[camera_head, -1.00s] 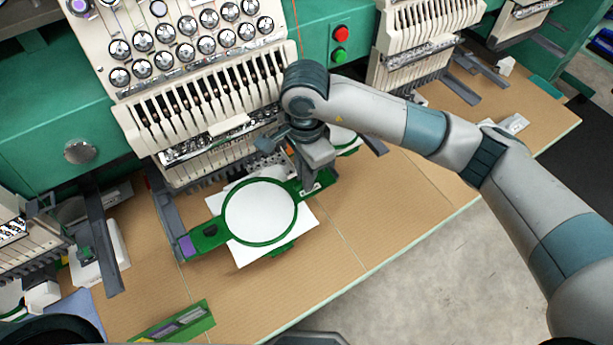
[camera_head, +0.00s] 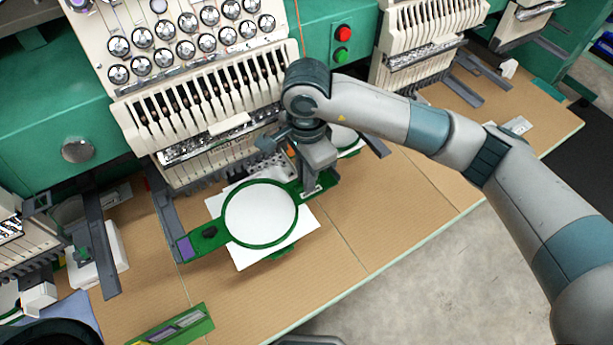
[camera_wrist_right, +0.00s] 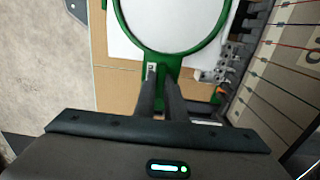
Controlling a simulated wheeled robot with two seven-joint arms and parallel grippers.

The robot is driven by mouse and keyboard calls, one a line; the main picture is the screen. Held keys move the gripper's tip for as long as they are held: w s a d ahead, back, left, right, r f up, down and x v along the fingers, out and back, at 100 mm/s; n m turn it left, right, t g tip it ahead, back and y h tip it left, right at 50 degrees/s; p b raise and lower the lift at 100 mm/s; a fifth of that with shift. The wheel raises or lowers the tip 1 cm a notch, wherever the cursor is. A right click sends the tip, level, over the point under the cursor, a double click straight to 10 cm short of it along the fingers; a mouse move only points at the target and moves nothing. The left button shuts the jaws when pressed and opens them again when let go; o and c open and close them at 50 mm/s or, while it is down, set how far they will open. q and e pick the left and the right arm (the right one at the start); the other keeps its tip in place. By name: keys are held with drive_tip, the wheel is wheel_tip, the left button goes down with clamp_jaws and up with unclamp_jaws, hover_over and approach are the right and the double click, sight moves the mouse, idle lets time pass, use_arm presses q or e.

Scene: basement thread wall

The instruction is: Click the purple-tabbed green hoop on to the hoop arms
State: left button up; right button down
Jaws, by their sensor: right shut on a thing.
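The green hoop (camera_head: 228,232) holds a white sheet (camera_head: 260,212) and lies in front of the middle machine head. Its purple tab (camera_head: 185,248) is at the left end, beside the left grey hoop arm (camera_head: 168,212). My right gripper (camera_head: 312,190) is shut on the hoop's right-end bracket. In the right wrist view, the two fingers (camera_wrist_right: 160,98) close on the green bracket below the ring (camera_wrist_right: 165,52). The right hoop arm is mostly hidden behind my gripper. I cannot tell whether the tab end touches the left arm. My left gripper is not in view.
The embroidery head (camera_head: 210,110) with its needle row stands close behind the hoop. A green tray (camera_head: 178,328) lies at the table's front left. Another hoop (camera_head: 345,140) shows behind my right wrist. The brown table (camera_head: 390,220) is clear to the right.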

use_arm(q)
drive_tip(key=shift+f, duration=0.1)
use_arm(e)
drive_tip(key=c, duration=1.7)
unclamp_jaws()
drive_tip(key=shift+c, duration=0.2)
